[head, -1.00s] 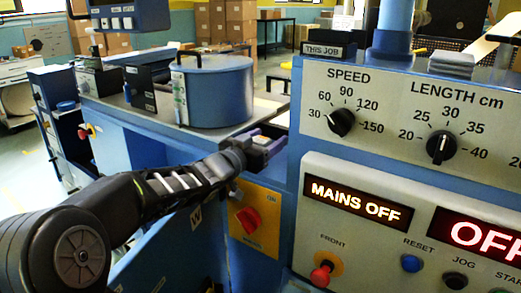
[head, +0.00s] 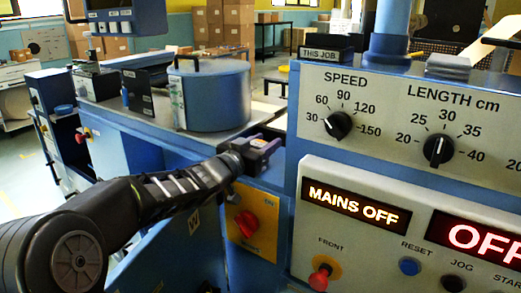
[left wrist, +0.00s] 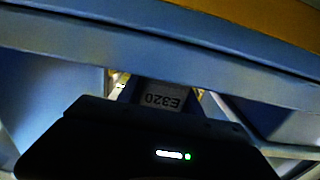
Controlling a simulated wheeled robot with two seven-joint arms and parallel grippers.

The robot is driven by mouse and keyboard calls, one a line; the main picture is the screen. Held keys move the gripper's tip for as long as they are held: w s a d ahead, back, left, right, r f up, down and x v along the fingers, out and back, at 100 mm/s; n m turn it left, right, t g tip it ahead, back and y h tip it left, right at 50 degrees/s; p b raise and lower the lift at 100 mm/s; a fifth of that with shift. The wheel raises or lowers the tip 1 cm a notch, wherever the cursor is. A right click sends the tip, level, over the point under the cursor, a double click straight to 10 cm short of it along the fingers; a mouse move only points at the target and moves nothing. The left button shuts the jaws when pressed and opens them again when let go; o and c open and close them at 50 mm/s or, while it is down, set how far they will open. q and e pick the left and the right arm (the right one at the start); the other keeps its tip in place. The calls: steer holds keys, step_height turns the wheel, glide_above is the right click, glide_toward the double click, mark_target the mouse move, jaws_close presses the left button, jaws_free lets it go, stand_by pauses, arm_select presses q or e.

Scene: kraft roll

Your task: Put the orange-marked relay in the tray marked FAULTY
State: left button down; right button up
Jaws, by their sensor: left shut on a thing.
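My left gripper (head: 270,149) is at the end of the arm from the left, over the corner between the blue bench and the control cabinet. In the left wrist view a small pale part with an upside-down label E320 (left wrist: 163,99) shows just beyond the black gripper body. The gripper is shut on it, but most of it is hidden. No tray marked FAULTY can be made out. My right gripper is out of view.
A blue drum (head: 215,95) stands on the bench behind the gripper. The control panel (head: 400,235), reading MAINS OFF, is close on the right. A red switch on a yellow plate (head: 246,223) is below the gripper. A blue beam (left wrist: 160,50) crosses the wrist view.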

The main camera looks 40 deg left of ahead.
arm_select(q)
step_height(320, 180, up, 10)
steer(key=p, duration=0.3)
stand_by(0.8)
